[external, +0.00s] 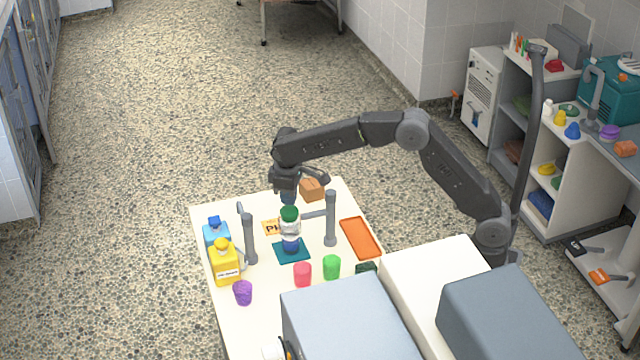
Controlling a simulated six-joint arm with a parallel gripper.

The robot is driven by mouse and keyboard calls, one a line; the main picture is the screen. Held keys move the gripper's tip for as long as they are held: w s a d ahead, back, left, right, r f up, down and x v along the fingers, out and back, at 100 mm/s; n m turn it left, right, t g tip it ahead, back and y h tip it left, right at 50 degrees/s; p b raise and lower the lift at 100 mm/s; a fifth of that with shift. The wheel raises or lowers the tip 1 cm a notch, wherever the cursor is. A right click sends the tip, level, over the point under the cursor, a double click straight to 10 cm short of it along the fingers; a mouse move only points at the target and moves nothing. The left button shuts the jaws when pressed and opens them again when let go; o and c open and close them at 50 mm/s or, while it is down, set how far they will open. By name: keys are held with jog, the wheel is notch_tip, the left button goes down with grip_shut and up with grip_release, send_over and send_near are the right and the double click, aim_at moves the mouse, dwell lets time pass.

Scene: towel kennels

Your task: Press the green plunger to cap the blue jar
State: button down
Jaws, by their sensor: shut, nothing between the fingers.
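The green plunger (289,213) is a green knob on top of a pale capping head, held by an arm from a grey post (331,218). The blue jar (291,243) stands directly under the head on a teal mat (304,252). Whether a cap sits on the jar is too small to tell. My gripper (288,201) points down right above the green plunger, shut and empty. It looks very close to the knob, but I cannot tell whether it touches.
A second grey post (249,239), blue bottle (216,236) and yellow bottle (225,264) stand left. Pink (303,274), green (332,267) and purple (243,292) cups stand in front. An orange tray (361,238) lies right, a brown box (312,190) behind.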

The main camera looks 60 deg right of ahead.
dwell(0.3)
jog(key=shift+r, duration=3)
jog(key=s+d+r+m+t, duration=0.1)
jog(key=s+d+r, duration=0.35)
jog(key=s, duration=0.25)
jog(key=s+d+r+t, duration=0.2)
jog(key=s+d+r, duration=0.1)
jog(key=s+r, duration=0.25)
jog(key=s+d+f+m+t, duration=0.1)
jog(key=s+d+f, duration=0.1)
jog(key=s, duration=0.7)
jog(key=s+d+f+m+t, duration=0.1)
jog(key=s+d+f, duration=0.1)
jog(key=s, duration=0.8)
jog(key=shift+d+t, duration=0.3)
jog(key=shift+d, duration=0.1)
